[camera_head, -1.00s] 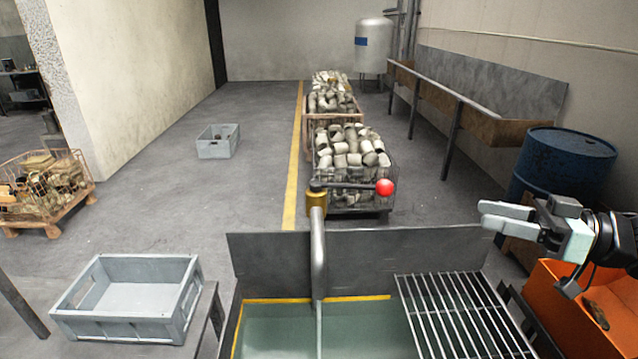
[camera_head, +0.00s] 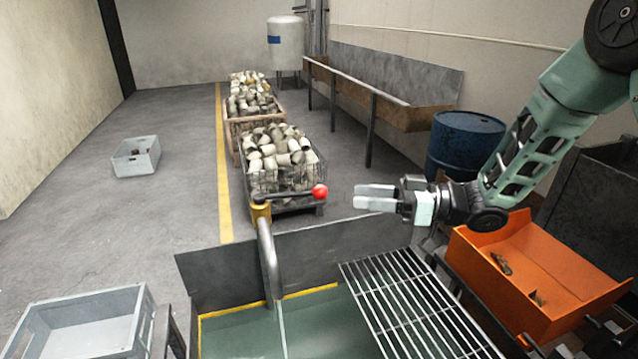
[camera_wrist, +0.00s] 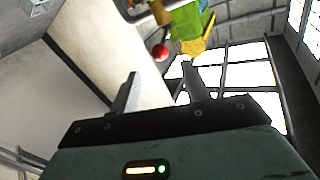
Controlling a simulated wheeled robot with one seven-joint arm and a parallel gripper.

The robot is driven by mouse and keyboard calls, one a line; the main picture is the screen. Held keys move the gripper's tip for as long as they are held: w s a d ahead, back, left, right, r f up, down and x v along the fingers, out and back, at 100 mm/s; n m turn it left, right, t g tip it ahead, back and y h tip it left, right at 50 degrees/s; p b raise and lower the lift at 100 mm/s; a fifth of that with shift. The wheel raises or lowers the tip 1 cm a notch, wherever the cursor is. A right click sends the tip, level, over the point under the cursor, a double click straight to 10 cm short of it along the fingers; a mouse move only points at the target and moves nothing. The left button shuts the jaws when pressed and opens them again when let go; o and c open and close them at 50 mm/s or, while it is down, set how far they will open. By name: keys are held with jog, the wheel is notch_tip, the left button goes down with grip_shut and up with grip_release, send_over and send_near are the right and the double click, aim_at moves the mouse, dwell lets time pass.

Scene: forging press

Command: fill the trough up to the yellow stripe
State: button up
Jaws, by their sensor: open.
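The trough (camera_head: 215,270) is at the bottom centre of the head view, with greenish water (camera_head: 330,325) in it. A yellow stripe (camera_head: 240,308) runs along its inner wall, and the water surface lies below it. A grey spout (camera_head: 268,262) hangs over the trough, and a thin stream falls from it. Its brass valve (camera_head: 261,212) carries a lever pointing right with a red knob (camera_head: 320,192). My gripper (camera_head: 358,197) is open and empty, to the right of the knob and apart from it. In the wrist view the knob (camera_wrist: 160,52) shows ahead between the fingers (camera_wrist: 160,84).
A metal grate (camera_head: 415,310) covers the trough's right part. An orange bin (camera_head: 560,270) and a blue drum (camera_head: 465,145) stand at the right. Carts of metal pieces (camera_head: 280,160) stand behind the trough.

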aim_at(321, 190)
jog(key=a+p, duration=0.1)
jog(key=a, duration=0.2)
jog(key=w+a+p, duration=0.1)
jog(key=a, duration=0.2)
jog(key=a+p, duration=0.1)
jog(key=a, duration=0.2)
jog(key=shift+w, duration=0.4)
jog(key=shift+c, duration=0.4)
